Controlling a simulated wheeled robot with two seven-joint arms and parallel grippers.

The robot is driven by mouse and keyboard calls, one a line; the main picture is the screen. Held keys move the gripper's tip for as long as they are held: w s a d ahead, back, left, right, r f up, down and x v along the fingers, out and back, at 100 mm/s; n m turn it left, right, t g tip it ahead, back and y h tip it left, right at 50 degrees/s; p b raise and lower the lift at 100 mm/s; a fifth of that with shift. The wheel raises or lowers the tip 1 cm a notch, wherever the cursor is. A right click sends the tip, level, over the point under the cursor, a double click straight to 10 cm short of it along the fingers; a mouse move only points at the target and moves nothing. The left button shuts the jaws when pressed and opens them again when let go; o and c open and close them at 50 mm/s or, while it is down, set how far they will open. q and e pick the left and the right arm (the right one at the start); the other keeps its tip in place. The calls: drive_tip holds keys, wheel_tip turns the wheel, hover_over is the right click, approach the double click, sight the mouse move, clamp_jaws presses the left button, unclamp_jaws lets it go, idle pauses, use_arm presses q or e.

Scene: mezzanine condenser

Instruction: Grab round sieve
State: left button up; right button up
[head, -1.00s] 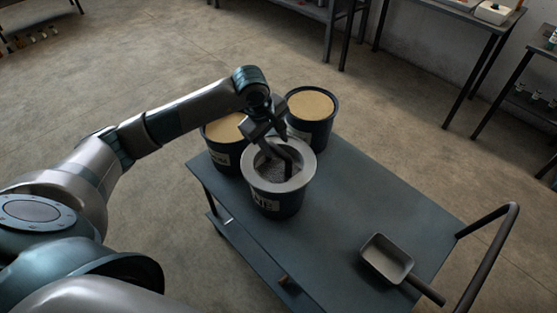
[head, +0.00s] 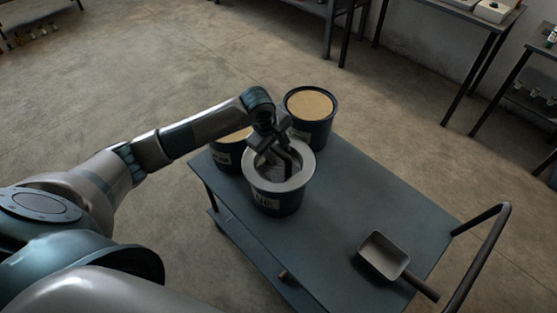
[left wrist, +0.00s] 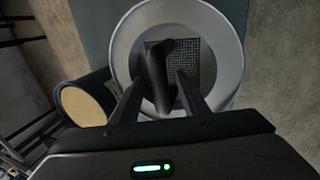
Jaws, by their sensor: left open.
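The round sieve (head: 303,176) has a wide pale grey rim and sits on top of the front dark bucket (head: 275,203). In the left wrist view the sieve (left wrist: 226,50) shows its rim from above, with dark square mesh inside. A dark upright bar (left wrist: 158,72), apparently the sieve's handle, stands inside the ring. My left gripper (head: 280,158) reaches down over the sieve's middle. Its open fingers (left wrist: 160,88) lie on either side of the dark bar in the left wrist view; contact cannot be told. My right gripper is not in view.
Two more buckets with tan contents stand behind, one at the back right (head: 311,105) and one partly hidden at the left (head: 222,152). A grey scoop (head: 385,257) lies on the blue-grey cart top (head: 340,215) near the cart's handle (head: 487,250). The cart's middle is clear.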

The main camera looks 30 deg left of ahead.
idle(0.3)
use_arm(q)
clamp_jaws()
drive_tip(key=shift+r, duration=0.1)
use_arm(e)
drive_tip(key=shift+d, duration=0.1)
use_arm(q)
drive_tip(key=shift+w+r+b, duration=0.1)
drive_tip(key=shift+r+b, duration=0.5)
drive_tip(key=shift+r, duration=0.1)
wheel_tip(320, 180, up, 2)
drive_tip(key=shift+r+b, duration=0.15)
drive_tip(key=shift+b, duration=0.55)
drive_tip(key=s+d+r+b, duration=0.3)
drive_tip(key=d+r, duration=0.4)
drive_tip(key=d, duration=0.4)
drive_tip(key=shift+d+b, duration=0.15)
drive_tip(key=shift+b, duration=0.3)
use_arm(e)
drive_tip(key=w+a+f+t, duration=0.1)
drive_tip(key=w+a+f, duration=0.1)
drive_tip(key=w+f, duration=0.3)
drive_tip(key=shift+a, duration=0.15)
